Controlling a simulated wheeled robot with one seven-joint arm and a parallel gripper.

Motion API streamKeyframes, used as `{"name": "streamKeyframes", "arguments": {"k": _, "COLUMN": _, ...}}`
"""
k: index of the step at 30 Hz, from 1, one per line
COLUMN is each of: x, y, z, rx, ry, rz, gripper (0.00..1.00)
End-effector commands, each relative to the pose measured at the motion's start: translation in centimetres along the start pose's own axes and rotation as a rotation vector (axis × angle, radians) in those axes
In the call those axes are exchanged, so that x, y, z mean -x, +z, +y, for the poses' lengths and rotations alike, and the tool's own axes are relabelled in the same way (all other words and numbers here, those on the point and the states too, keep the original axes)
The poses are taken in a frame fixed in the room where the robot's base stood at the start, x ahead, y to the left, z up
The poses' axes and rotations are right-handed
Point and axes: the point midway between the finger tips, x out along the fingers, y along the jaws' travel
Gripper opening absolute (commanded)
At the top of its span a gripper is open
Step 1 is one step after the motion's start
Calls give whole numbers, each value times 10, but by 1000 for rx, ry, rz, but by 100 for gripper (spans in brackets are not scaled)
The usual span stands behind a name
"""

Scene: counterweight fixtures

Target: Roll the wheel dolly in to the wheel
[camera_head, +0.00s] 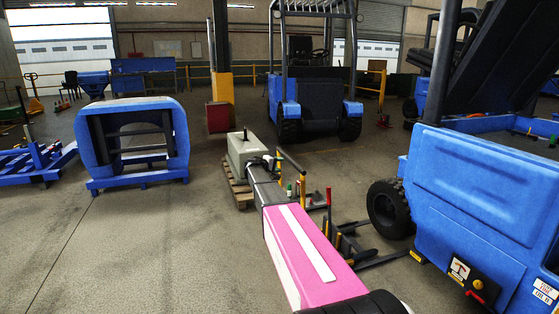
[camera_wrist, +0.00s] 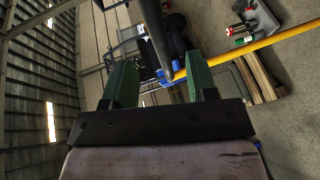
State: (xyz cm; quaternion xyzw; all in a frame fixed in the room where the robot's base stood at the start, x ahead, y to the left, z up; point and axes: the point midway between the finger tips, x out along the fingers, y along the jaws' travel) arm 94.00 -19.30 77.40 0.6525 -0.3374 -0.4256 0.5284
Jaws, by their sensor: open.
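The wheel (camera_head: 388,208) is a black tyre under the front of the blue machine on the right. A low dark frame with forks (camera_head: 378,258), apparently the wheel dolly, lies on the floor in front of it. It appears apart from the wheel, and my arm hides part of it. In the wrist view my gripper (camera_wrist: 160,84) shows two green fingers, spread apart with nothing clearly held. A dark bar (camera_wrist: 155,38) and a yellow bar (camera_wrist: 255,46) cross beyond the fingers. I cannot tell whether they belong to the dolly. In the head view the fingers are not distinct.
The blue machine (camera_head: 482,190) blocks the right. A grey box (camera_head: 246,150) stands on a wooden pallet (camera_head: 238,188) beside my arm. A forklift (camera_head: 309,95) stands behind. A blue frame (camera_head: 178,135) stands at left. The floor at front left is clear.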

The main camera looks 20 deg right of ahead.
Motion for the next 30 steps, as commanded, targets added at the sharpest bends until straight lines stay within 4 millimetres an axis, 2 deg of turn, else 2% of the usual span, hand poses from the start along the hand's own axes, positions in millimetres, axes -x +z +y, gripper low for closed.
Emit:
{"name": "streamKeyframes", "arguments": {"k": 8, "x": -14, "y": -5, "z": 6, "rx": 6, "ry": 21, "rz": 3, "gripper": 53}}
{"name": "streamKeyframes", "arguments": {"k": 14, "x": -42, "y": -6, "z": 6, "rx": 6, "ry": 20, "rz": 2, "gripper": 53}}
{"name": "streamKeyframes", "arguments": {"k": 24, "x": -99, "y": -6, "z": 7, "rx": 6, "ry": 19, "rz": 3, "gripper": 53}}
{"name": "streamKeyframes", "arguments": {"k": 30, "x": -110, "y": -5, "z": 7, "rx": 6, "ry": 19, "rz": 4, "gripper": 53}}
